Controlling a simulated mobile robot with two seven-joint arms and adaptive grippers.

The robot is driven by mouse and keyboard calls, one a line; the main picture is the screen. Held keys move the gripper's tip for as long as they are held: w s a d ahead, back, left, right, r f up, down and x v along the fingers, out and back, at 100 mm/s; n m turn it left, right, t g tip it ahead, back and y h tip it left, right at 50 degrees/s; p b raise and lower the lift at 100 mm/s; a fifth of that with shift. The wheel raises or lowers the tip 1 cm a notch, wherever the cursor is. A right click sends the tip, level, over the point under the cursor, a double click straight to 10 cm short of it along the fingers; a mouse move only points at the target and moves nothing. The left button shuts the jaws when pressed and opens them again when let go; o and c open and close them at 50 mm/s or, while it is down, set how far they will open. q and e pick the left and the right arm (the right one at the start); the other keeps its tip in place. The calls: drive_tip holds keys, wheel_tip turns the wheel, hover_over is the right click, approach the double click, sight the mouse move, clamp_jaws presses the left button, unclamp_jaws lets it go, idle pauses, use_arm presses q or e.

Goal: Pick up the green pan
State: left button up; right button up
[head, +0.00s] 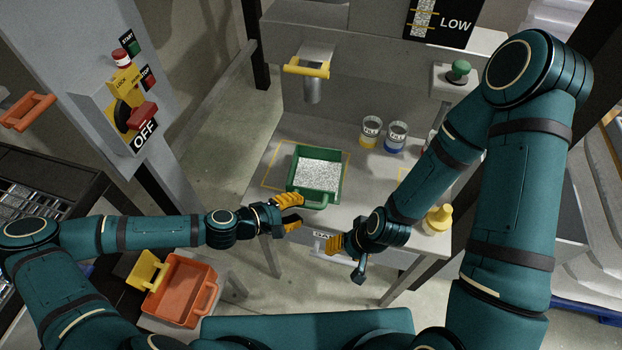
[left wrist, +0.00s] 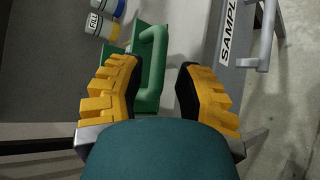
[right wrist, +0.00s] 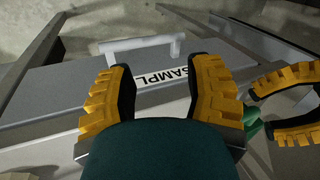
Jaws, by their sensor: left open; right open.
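The green pan (head: 297,185) sits upright on the grey work table, filled with speckled granular material. Its handle points toward me at the front. In the left wrist view the green handle (left wrist: 152,52) shows just beyond and between the open fingers (left wrist: 160,78). My right gripper (head: 333,244) is open and empty in front of the table edge. In the right wrist view its fingers (right wrist: 160,80) face the drawer front labelled SAMPL.
A yellow bottle (head: 437,220) stands at the table's right. A spout with yellow handle (head: 307,69) is behind the pan. An orange pan (head: 180,288) is lower left.

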sight(307, 207)
use_arm(q)
drive_tip(key=x, duration=0.3)
drive_tip(key=shift+w+d+f, duration=0.15)
drive_tip(key=shift+w+d, duration=0.05)
drive_tip(key=shift+w, duration=0.1)
clamp_jaws()
